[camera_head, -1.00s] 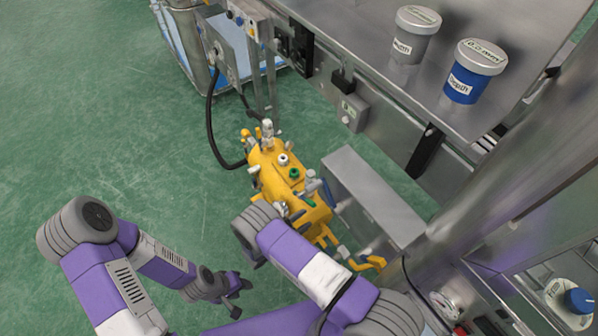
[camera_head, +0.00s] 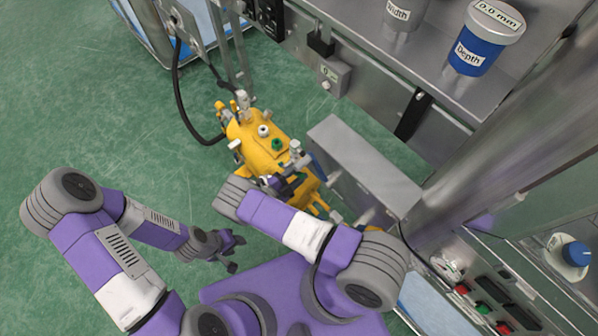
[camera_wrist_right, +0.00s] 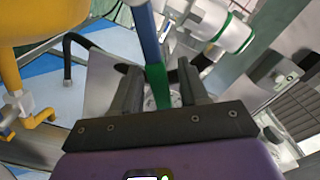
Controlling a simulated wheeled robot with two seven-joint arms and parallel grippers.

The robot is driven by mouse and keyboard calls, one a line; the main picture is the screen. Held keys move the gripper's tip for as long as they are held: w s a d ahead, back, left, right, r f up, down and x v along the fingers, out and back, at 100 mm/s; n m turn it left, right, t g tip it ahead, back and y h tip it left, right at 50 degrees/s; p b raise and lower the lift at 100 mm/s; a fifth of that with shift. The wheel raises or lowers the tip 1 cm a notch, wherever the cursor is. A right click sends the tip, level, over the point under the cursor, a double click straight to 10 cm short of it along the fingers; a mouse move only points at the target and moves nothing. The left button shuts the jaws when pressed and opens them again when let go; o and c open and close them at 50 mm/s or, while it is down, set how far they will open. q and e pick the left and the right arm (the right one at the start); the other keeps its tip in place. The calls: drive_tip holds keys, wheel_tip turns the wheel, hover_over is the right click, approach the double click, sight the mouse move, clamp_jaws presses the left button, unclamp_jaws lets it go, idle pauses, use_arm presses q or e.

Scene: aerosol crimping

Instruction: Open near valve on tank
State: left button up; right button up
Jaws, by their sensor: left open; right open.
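The yellow tank (camera_head: 255,140) lies on the floor in the head view, with a white fitting (camera_head: 264,130) and a green one (camera_head: 278,144) on top. My right gripper (camera_wrist_right: 158,88) is open at the tank's near end; in the head view it is partly hidden by my arm. In the right wrist view a blue and green bar (camera_wrist_right: 149,45) runs down between or just beyond its fingers; I cannot tell whether they touch. A white fitting with a green ring (camera_wrist_right: 234,36) is at upper right. My left gripper (camera_head: 230,250) is open and empty above the floor.
A grey metal box (camera_head: 365,165) stands right of the tank. A black hose (camera_head: 178,100) runs to the tank's far end. A steel bench with a blue Depth canister (camera_head: 480,45) is at upper right. Green floor (camera_head: 90,130) is clear at left.

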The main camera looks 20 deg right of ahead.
clamp_jaws()
idle(0.3)
drive_tip(key=shift+w+a+r+n, duration=0.2)
drive_tip(key=shift+w+r+n, duration=0.35)
drive_tip(key=shift+n, duration=0.55)
drive_tip(key=shift+w+a+r+n, duration=0.2)
drive_tip(key=shift+w+r+n, duration=0.3)
drive_tip(key=shift+n, duration=0.6)
unclamp_jaws()
drive_tip(key=shift+s, duration=0.1)
